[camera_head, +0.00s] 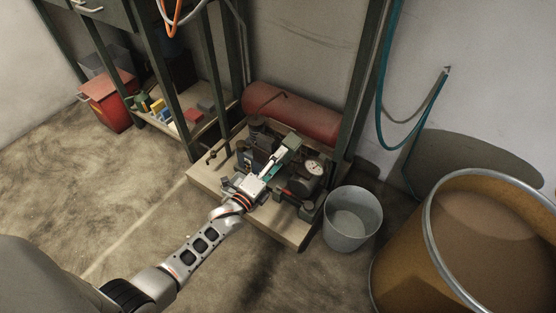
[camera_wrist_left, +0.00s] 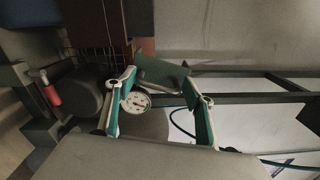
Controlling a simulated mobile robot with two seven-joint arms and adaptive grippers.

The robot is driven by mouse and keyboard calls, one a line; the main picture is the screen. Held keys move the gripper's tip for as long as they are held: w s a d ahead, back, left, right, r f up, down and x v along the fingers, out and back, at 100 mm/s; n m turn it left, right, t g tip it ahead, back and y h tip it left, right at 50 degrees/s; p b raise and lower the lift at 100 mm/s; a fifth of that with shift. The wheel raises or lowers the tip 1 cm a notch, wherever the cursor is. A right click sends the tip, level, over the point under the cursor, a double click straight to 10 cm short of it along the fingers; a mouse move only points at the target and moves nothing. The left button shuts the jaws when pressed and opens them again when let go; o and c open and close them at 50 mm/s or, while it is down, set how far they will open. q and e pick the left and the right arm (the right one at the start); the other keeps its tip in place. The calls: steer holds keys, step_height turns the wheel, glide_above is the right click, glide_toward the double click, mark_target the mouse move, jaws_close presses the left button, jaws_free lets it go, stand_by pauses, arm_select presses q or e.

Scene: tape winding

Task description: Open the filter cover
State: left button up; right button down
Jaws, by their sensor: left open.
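The compressor unit stands on a wooden base (camera_head: 205,176) in the head view, with a red tank (camera_head: 300,112) behind it. A round white gauge (camera_head: 313,167) sits on its right side. I cannot clearly tell which dark part is the filter cover; my gripper hides some of the unit. My left gripper (camera_head: 284,154) is over the middle of the unit, left of the gauge. In the left wrist view its green fingers (camera_wrist_left: 163,92) are spread, with nothing visibly held. The gauge (camera_wrist_left: 135,102) shows beside one finger there. My right gripper is not in view.
A grey bucket (camera_head: 351,218) stands right of the base, and a large tan drum (camera_head: 460,240) is further right. Green frame posts (camera_head: 362,80) rise around the unit. A red bin (camera_head: 108,98) stands at the far left. The floor at front left is clear.

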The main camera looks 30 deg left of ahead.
arm_select(q)
steer(key=s, duration=0.7)
steer(key=shift+s+a+f, duration=0.1)
stand_by(0.4)
